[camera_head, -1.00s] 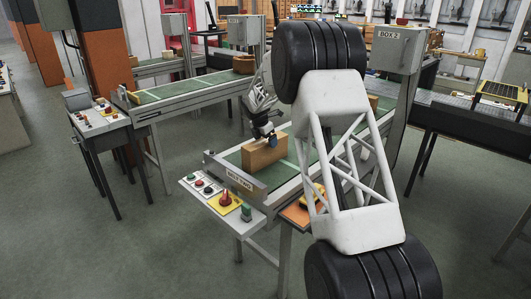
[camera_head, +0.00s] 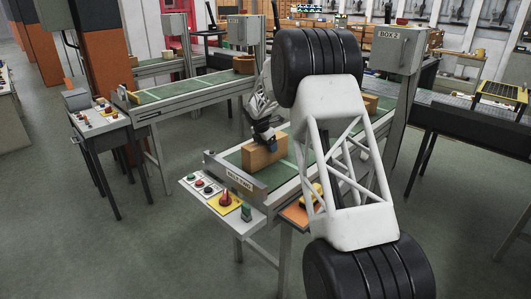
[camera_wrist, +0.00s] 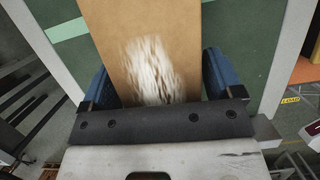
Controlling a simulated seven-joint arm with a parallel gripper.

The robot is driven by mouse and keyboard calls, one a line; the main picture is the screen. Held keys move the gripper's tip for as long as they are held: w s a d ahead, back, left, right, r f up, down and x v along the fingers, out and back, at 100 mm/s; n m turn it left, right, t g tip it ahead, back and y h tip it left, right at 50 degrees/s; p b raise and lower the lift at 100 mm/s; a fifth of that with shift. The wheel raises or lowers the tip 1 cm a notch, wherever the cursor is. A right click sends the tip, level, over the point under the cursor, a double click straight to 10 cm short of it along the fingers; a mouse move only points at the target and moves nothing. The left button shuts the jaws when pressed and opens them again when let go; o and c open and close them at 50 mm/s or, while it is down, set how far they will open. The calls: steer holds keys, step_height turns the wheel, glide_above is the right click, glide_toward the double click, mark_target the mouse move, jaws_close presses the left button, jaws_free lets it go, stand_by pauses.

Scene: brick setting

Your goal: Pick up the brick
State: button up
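In the wrist view the brick (camera_wrist: 150,55) fills the space between the two blue fingers of my gripper (camera_wrist: 158,85), one on each side. The fingers are wide apart and very close to its sides; a firm grip on it does not show. A white worn patch marks the brick's face.
The conveyor (camera_head: 232,158) has a raised metal end plate. A control panel (camera_head: 215,198) with buttons and a red knob sits in front. An orange pad with a yellow item (camera_head: 312,196) lies to the right. Another brick (camera_head: 371,103) stands farther back on the belt.

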steer(key=c, duration=1.4)
steer(key=shift+r, duration=0.15)
jaws_close()
steer(key=shift+r, duration=0.1)
steer(key=shift+r, duration=4.9)
